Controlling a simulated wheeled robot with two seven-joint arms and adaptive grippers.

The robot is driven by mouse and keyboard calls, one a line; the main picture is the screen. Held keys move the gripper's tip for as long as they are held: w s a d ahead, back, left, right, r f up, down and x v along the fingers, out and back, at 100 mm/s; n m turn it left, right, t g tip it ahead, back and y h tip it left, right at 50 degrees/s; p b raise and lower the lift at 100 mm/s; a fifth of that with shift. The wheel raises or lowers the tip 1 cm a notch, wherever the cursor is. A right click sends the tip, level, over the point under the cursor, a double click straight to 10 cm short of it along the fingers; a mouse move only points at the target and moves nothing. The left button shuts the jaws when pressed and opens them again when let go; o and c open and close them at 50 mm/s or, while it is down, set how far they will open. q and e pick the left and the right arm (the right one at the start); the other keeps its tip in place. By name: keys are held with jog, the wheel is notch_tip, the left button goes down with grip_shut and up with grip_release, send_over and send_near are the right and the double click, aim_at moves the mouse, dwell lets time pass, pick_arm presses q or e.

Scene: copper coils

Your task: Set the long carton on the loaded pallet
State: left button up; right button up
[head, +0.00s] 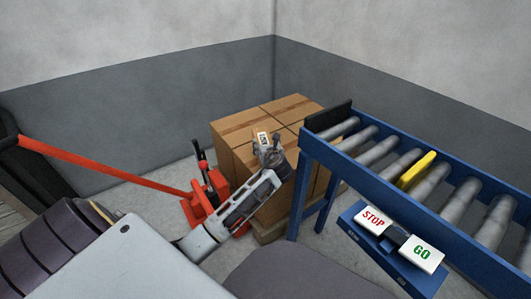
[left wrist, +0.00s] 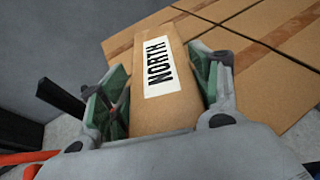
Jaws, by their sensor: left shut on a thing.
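My left gripper (head: 270,152) is at the near top edge of the stacked cartons. In the left wrist view its green-padded fingers (left wrist: 160,92) are shut on both sides of the long carton (left wrist: 162,112), a brown box with a white label reading NORTH. In the head view mostly the carton's label (head: 262,139) shows, and the gripper hides much of the rest. The loaded pallet (head: 268,236) bears a block of taped brown cartons (head: 233,130). Whether the held carton touches the stack I cannot tell. My right gripper is not in view.
A blue roller conveyor (head: 375,180) with a yellow bar (head: 416,170) stands close on the right. STOP (head: 373,219) and GO (head: 421,252) buttons are on its near side. A red pallet jack (head: 205,200) with a long handle is left of the pallet. Walls close the back.

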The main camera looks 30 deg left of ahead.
pick_arm(q)
jog(key=shift+f, duration=0.1)
jog(key=shift+f+b, duration=0.4)
jog(key=shift+f, duration=0.2)
jog(key=shift+f+b, duration=0.4)
jog(key=shift+f, duration=0.75)
jog(key=o, duration=1.3)
jog(key=shift+f, duration=0.1)
